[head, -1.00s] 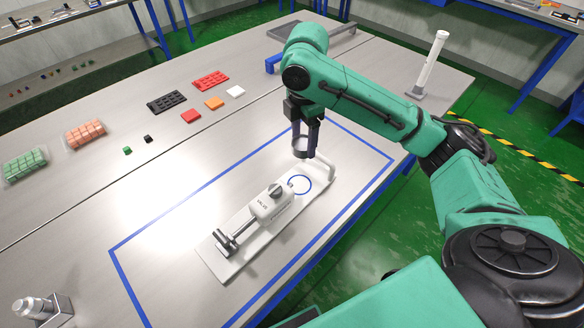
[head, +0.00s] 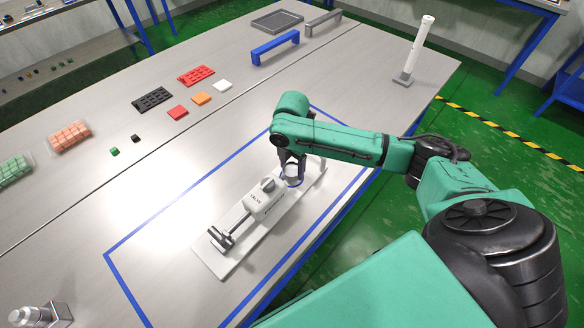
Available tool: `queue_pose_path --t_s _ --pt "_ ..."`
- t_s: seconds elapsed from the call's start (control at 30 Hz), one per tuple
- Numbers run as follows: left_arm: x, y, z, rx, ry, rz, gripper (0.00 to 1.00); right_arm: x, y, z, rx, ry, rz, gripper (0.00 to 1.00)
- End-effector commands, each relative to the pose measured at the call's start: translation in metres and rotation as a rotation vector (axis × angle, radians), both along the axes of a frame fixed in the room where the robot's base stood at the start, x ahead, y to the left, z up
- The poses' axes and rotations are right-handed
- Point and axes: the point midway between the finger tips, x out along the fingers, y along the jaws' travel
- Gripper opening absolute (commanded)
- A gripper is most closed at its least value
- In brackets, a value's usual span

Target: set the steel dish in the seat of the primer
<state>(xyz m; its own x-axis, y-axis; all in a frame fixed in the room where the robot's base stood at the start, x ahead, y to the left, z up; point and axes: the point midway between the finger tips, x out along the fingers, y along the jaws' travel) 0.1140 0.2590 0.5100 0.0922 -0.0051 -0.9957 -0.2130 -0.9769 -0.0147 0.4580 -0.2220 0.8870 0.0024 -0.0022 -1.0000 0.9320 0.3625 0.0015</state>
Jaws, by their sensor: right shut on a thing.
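The primer is a white valve body (head: 264,200) lying on a pale base plate (head: 232,258), with a grey pump handle (head: 222,239) at its near-left end. Its blue ring seat lies at the far-right end of the plate, now mostly hidden behind my right gripper and the dish. My right gripper (head: 291,166) points down over that end, shut on the steel dish (head: 292,182). The dish is low, at or just above the seat; I cannot tell whether it touches. My left gripper is not in view.
A blue outline (head: 128,268) on the table surrounds the primer. Red, orange, white and black pieces (head: 178,112) lie farther back. A blue handle (head: 275,47) and a grey tray (head: 277,20) stand at the back. A white post (head: 418,45) rises at the right edge.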

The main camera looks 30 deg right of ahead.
Motion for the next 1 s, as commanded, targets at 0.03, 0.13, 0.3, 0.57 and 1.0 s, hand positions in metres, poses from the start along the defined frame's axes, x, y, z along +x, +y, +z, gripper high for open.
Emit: queue_pose_path --t_s 0.03,0.13,0.3,0.57,1.0 --pt "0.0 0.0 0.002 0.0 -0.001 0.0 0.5 0.0 0.0 -0.007 0.001 0.001 -0.001 0.08" --pt "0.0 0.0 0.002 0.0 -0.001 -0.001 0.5 0.0 0.0 -0.014 -0.001 -0.001 0.0 0.08" --pt "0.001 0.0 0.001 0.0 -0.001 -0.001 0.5 0.0 0.0 -0.014 0.0 -0.002 0.0 0.08" --pt "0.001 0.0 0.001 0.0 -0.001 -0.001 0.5 0.0 0.0 -0.016 -0.001 -0.001 0.0 0.97" --pt "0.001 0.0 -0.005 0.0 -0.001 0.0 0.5 0.001 0.0 0.015 0.0 -0.006 0.001 0.97"
